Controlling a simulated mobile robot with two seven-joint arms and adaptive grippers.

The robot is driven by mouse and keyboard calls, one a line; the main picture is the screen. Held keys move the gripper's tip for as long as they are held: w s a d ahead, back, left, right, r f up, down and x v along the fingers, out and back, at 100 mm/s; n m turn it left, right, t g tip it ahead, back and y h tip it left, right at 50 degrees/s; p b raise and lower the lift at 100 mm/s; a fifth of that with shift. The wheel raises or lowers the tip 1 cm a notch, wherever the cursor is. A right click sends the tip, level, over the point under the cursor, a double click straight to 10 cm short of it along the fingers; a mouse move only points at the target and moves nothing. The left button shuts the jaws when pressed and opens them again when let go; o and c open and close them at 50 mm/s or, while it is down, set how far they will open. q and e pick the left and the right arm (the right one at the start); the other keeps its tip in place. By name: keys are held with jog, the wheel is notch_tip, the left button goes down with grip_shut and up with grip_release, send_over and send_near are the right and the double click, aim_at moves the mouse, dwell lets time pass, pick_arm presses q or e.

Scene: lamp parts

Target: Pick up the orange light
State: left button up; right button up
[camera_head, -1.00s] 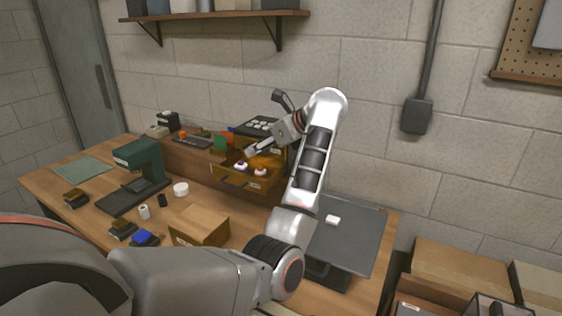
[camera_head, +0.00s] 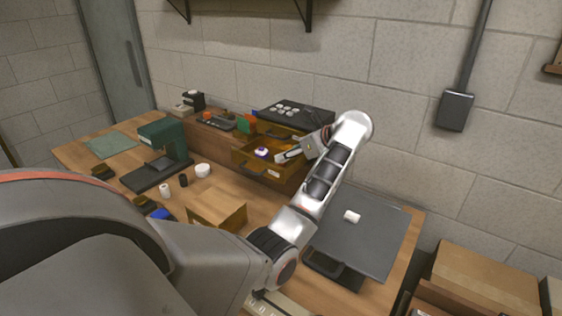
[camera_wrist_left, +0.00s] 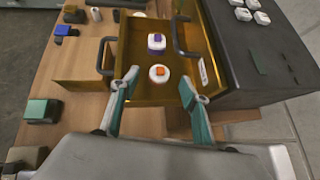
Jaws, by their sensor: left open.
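The orange light (camera_wrist_left: 159,73) is a small round white piece with an orange square on top. In the left wrist view it lies in an open brown drawer (camera_wrist_left: 140,98), beside a similar light with a purple top (camera_wrist_left: 157,42). The purple one also shows in the head view (camera_head: 261,152); the orange one is hidden there, apparently behind my gripper. My left gripper (camera_wrist_left: 158,84) is open, its two fingers apart with the orange light between and just beyond the tips. I cannot tell the exact height of the fingers. My right gripper is not in view.
The dark cabinet top (camera_head: 290,112) holds several white pieces. A dark grey panel (camera_head: 372,235) with a white piece (camera_head: 352,216) lies right.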

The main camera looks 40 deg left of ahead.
pick_arm(q)
jog(key=x, duration=0.6)
jog(key=shift+d, duration=0.1)
jog(key=shift+c, duration=0.4)
jog(key=c, duration=1.1)
